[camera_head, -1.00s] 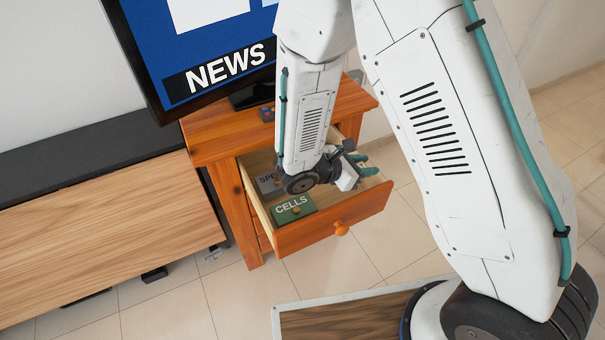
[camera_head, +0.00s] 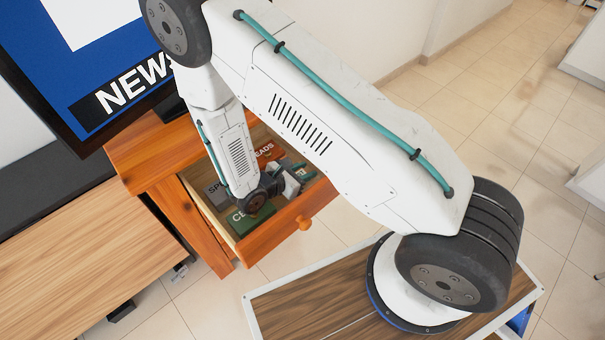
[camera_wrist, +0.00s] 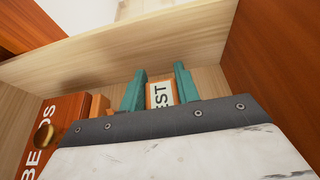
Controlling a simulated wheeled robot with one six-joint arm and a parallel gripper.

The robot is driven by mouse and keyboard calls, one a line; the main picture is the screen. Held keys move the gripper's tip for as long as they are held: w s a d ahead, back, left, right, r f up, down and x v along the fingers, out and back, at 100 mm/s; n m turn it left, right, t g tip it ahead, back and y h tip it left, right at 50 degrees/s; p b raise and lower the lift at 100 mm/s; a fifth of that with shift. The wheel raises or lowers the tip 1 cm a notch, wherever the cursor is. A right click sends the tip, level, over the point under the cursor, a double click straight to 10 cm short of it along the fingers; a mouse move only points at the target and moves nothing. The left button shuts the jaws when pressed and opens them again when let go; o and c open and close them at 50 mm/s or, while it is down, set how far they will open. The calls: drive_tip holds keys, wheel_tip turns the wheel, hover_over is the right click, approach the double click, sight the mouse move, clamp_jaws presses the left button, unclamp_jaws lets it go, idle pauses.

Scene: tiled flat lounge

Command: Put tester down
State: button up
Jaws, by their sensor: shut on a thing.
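My gripper (camera_head: 300,170) is inside the open drawer (camera_head: 270,240) of the wooden cabinet. In the wrist view its two teal fingers (camera_wrist: 160,88) are closed on the tester (camera_wrist: 160,94), an orange block with a white label reading "EST". The tester is low in the drawer, near its pale floor; I cannot tell whether it touches. In the head view my gripper hides it.
The drawer also holds a green box (camera_head: 250,218) and a grey box (camera_head: 217,192) near its left and front. The orange box (camera_head: 268,150) is at the back. A television (camera_head: 75,70) stands on the cabinet (camera_head: 165,150), close to my arm.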

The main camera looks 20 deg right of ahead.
drive_tip(key=shift+f, duration=0.8)
drive_tip(key=shift+f, duration=0.1)
drive_tip(key=o, duration=1)
drive_tip(key=shift+o, duration=0.2)
